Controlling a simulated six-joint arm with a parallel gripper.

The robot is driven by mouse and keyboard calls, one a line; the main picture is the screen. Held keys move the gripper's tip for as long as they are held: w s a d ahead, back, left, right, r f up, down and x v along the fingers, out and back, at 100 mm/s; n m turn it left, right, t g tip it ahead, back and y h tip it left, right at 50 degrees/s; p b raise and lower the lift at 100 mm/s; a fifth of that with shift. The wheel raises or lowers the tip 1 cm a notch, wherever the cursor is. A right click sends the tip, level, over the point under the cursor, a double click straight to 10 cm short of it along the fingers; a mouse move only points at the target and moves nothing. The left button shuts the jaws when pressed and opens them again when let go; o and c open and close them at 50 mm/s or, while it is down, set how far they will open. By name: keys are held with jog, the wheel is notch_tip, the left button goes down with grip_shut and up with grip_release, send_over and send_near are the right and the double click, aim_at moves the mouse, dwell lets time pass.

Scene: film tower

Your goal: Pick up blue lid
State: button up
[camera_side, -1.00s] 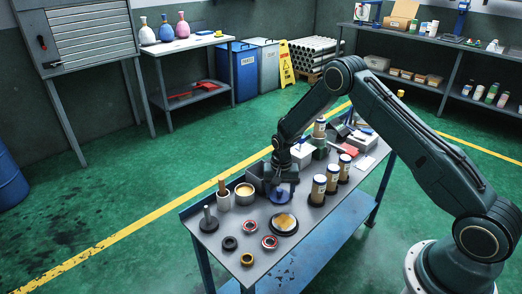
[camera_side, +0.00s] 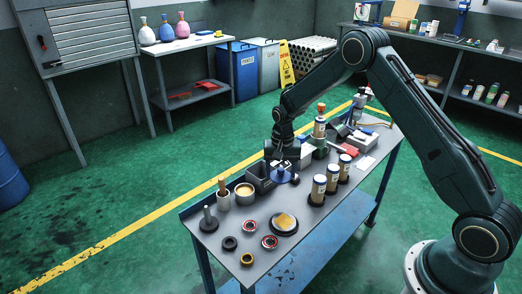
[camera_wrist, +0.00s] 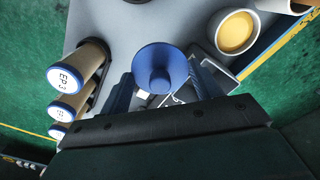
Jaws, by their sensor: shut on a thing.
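The blue lid (camera_wrist: 160,66) is round with a central knob and sits between the two fingers of my gripper (camera_wrist: 163,92) in the wrist view. In the side view my gripper (camera_side: 285,168) is shut on the lid (camera_side: 284,178) and holds it above the table, near the grey open box. The fingers partly hide the lid in the side view.
A grey box (camera_side: 260,178) stands behind. The table (camera_side: 325,210) has a bare right front strip.

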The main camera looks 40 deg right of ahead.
aim_at(280, 169)
notch_tip(280, 169, up, 11)
dwell(0.3)
jog(key=shift+w+a+f, duration=0.1)
dwell(0.5)
jog(key=w+a+f+n, duration=0.4)
jog(key=w+a+f, duration=0.3)
jog(key=a+f, duration=0.1)
jog(key=shift+w+a+f, duration=0.2)
jog(key=shift+w+a, duration=0.2)
jog(key=shift+a, duration=0.05)
jog(key=shift+f, duration=0.2)
jog(key=shift+f, duration=3)
jog(key=shift+f, duration=0.15)
dwell(0.3)
